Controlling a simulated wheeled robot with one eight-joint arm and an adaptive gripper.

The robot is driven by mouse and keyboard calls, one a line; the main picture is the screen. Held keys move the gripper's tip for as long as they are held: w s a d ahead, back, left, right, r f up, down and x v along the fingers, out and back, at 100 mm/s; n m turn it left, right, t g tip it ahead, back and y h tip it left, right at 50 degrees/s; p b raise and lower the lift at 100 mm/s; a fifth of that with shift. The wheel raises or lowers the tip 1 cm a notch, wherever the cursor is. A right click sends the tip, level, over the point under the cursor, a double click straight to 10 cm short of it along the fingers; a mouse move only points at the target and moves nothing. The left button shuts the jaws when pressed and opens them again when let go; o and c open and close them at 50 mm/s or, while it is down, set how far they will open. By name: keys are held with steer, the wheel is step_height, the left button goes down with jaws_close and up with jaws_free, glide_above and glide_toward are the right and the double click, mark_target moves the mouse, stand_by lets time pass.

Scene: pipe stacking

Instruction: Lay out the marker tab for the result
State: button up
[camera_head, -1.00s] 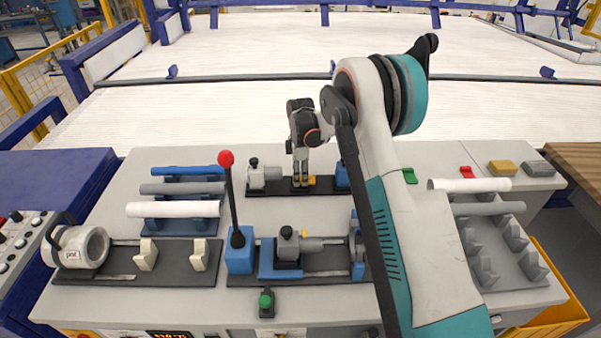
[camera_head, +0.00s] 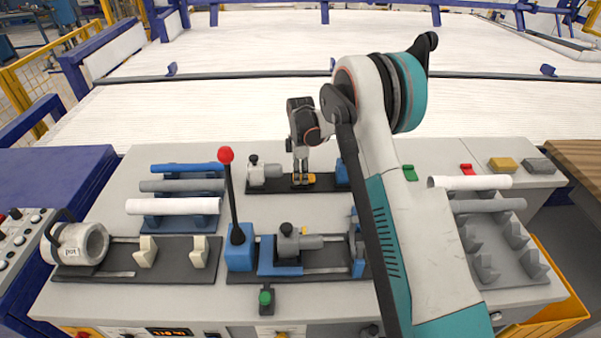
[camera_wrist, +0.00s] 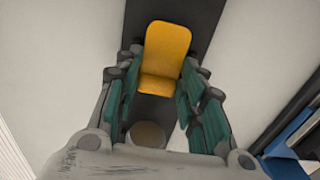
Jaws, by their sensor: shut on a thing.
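A yellow marker tab (camera_wrist: 167,55) with a bent, rounded plate shows in the wrist view between my fingers. My gripper (camera_head: 303,180) points down at the dark fixture plate (camera_head: 270,185) at the back middle of the bench and is shut on the tab, low over the plate. The tab (camera_head: 311,178) is partly hidden by the fingers in the head view. Whether it touches the plate is unclear. A green tab (camera_head: 410,174) and a red tab (camera_head: 467,169) lie at the back right.
White, grey and blue pipes lie on a blue rack (camera_head: 180,222) at left. A red-knobbed lever (camera_head: 231,195) stands upright front-left of my gripper. A grey clamp (camera_head: 265,173) stands left of it. A white pipe (camera_head: 470,183) rests on the right rack.

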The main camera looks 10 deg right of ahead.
steer(key=shift+f, duration=0.15)
steer(key=o, duration=1)
steer(key=shift+c, duration=0.2)
step_height(320, 180, up, 12)
